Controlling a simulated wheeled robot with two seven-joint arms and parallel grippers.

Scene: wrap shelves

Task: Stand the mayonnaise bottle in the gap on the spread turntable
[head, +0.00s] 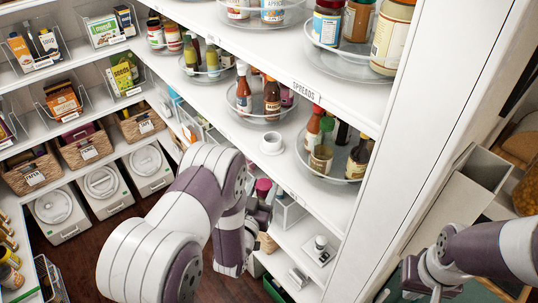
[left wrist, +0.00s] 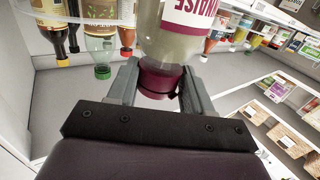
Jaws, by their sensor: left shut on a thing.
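The mayonnaise bottle has a purple cap (head: 263,186) and a pale body with a purple-and-white label (left wrist: 190,18). My left gripper (left wrist: 160,82) is shut on its cap end. In the head view, my left gripper (head: 262,200) is in front of the lower shelves, and my arm hides most of the bottle. The bottle looks upright, like the shelf bottles in the wrist view. The clear turntable (head: 345,64) above the SPREADS label (head: 307,91) carries several jars; its gap is not clear from here. My right gripper (head: 412,284) is at the lower right, its fingers unclear.
Another turntable (head: 262,24) with jars stands further left on that shelf. A white side panel (head: 420,150) closes the shelves at right.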

